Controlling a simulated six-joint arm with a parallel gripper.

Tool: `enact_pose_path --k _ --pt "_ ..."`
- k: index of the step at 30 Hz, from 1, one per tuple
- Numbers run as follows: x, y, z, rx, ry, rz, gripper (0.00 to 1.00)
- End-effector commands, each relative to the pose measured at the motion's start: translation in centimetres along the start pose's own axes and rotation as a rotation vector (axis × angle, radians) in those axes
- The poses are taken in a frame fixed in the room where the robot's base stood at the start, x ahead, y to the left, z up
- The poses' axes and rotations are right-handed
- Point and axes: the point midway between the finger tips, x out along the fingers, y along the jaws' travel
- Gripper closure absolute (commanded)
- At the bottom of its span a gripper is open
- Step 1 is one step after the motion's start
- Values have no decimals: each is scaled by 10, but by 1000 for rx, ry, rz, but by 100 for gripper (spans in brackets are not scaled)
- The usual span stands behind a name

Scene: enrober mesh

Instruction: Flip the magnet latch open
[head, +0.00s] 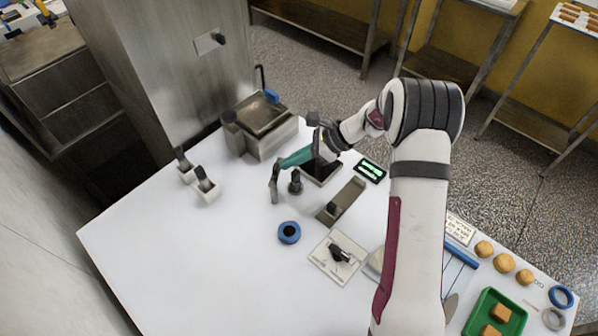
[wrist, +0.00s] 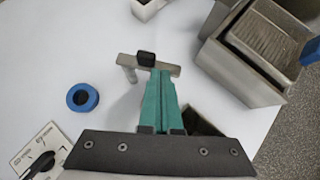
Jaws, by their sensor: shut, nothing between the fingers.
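My gripper (wrist: 158,78) has teal fingers, pressed together. It also shows in the head view (head: 283,163), reaching left above the table. Its tips are at a grey metal bar (wrist: 165,69) with a black knob (wrist: 146,58), probably the magnet latch. In the head view the bar (head: 275,184) looks raised beside a short black post (head: 295,184). I cannot tell whether the fingertips touch it. A flat metal plate with a black knob (head: 351,191) lies to the right. A dark square opening (head: 325,173) lies under the gripper, partly hidden.
A metal box (head: 268,142) stands behind the gripper. A blue ring (head: 289,232), a dial plate (head: 322,262) and a lit display (head: 370,170) lie around. Two white blocks with black tops (head: 206,190) stand left. A green tray (head: 483,307) is front right. The table's front left is clear.

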Motion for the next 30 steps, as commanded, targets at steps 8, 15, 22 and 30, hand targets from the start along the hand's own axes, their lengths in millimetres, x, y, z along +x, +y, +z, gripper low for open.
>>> enact_pose_path --k 8,15,22,30 --pt "12 -9 9 -177 0 195 100" --pt "21 -12 18 -177 0 195 100" --pt "31 -14 27 -176 0 195 100" --pt "40 -12 36 -176 0 194 100"
